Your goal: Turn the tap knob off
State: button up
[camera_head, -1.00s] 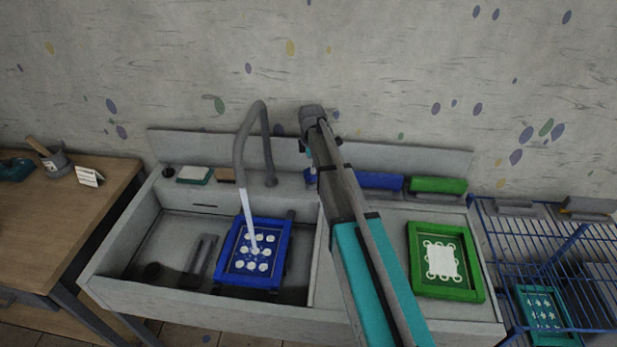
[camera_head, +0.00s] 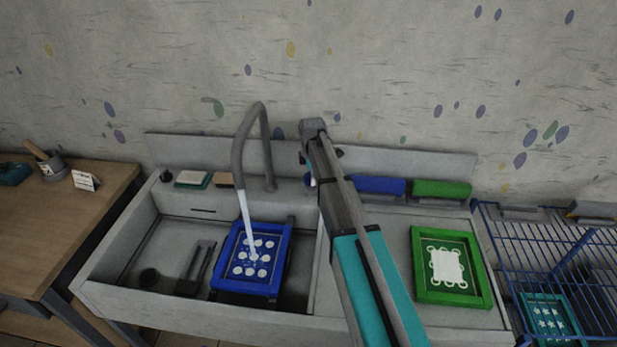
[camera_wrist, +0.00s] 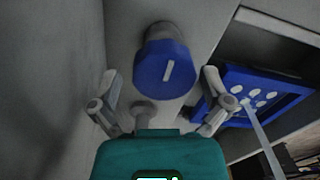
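The tap knob (camera_wrist: 165,75) is a blue round cap with a white line mark on a grey stem. In the wrist view, my gripper (camera_wrist: 160,84) is open, with one finger on each side of the knob; I cannot tell if either touches it. In the head view, my arm hides most of the knob, and a small blue part shows at its left. My gripper's fingers are hard to make out there. The grey curved tap (camera_head: 240,145) pours a white water stream (camera_head: 247,218) onto a blue screen frame (camera_head: 285,262) in the sink.
The sink (camera_head: 150,235) also holds a dark grey holder (camera_head: 192,270). A green frame (camera_head: 480,265) lies on the right drainboard. Blue (camera_head: 380,186) and green (camera_head: 440,188) blocks stand along the back ledge. A wooden table (camera_head: 40,225) is left, a blue wire rack (camera_head: 510,245) right.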

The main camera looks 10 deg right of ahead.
jog(key=c, duration=0.8)
jog(key=shift+a, duration=0.25)
jog(key=shift+c, duration=0.2)
jog(key=shift+d, duration=0.15)
jog(key=shift+w, duration=0.1)
